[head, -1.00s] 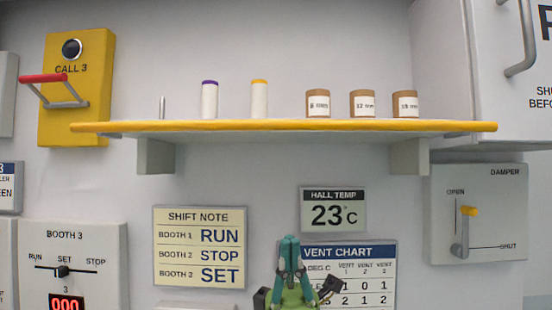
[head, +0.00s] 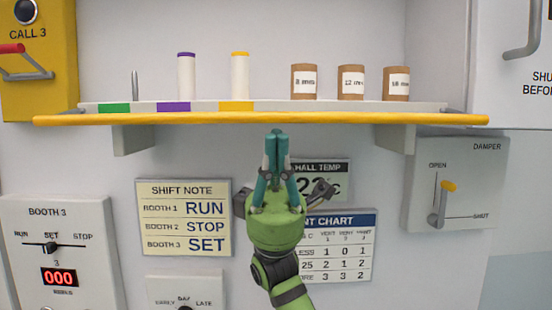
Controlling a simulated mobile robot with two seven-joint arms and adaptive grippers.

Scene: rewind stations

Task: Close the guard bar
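The guard bar (head: 18,48) has a red grip on grey arms. It sits low on the yellow CALL 3 box (head: 55,70) at the upper left, below the dark round button (head: 25,11), which shows uncovered. The picture's left edge cuts off part of the bar and box. My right gripper (head: 277,133) is green with teal fingers. It points up at the centre, its tips together just below the shelf edge in the picture, well right of the bar. I see nothing between the fingers. My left gripper is not in view.
A yellow-edged shelf (head: 200,119) spans the middle, holding a pin, two capped white rolls and several brown labelled spools. The BOOTH 3 panel (head: 90,215), shift note (head: 183,217), vent chart (head: 350,225) and damper panel (head: 470,200) are on the wall below.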

